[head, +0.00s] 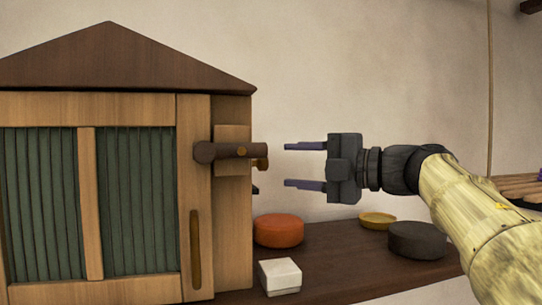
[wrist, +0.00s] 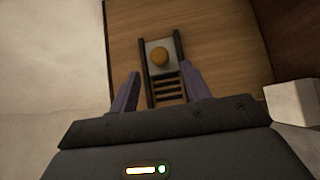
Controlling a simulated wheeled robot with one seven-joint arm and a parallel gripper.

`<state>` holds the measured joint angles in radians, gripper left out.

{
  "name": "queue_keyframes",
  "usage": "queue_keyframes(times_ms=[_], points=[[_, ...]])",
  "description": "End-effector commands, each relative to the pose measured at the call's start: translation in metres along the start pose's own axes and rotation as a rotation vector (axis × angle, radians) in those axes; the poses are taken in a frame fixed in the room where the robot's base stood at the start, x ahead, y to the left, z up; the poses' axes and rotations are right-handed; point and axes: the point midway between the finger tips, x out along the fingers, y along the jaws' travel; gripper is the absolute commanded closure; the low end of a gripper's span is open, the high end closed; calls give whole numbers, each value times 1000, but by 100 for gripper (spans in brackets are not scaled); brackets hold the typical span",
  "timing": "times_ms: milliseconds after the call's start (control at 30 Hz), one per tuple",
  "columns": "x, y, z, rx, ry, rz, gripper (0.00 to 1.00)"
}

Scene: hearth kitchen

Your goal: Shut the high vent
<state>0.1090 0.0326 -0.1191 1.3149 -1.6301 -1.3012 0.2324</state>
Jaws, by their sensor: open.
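The vent shows in the wrist view on the side of a wooden cabinet. It has two dark rails (wrist: 146,75), a pale sliding plate with a round orange-brown knob (wrist: 160,56), and several dark slats (wrist: 168,88) uncovered at the plate's lower end in that view. In the head view the knob (head: 263,164) peeks out at the cabinet's right side; the vent face is hidden. My gripper (head: 290,165) is open and empty, pointing left at the cabinet, its fingertips apart from the knob. In the wrist view its fingers (wrist: 160,90) lie either side of the slats.
The cabinet (head: 230,230) has a dark peaked roof, green slatted panels and a dark round bar (head: 232,151) at its front right. On the dark counter (head: 330,265) below stand a white box (head: 280,277), an orange round pot (head: 279,230), a yellow dish (head: 377,219) and a dark round pot (head: 418,240).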

Motion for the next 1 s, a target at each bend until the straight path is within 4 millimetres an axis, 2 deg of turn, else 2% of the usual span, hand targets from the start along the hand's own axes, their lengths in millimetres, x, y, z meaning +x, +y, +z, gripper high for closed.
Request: queue_keyframes(times_ms=[100,300,433,700,933,1000], points=[[22,3,0,1,3,0,52],[50,2,1,2,1,0,52],[58,1,1,0,-1,0,52],[59,0,1,0,-1,0,52],[59,0,1,0,-1,0,98],[58,0,1,0,-1,0,100]])
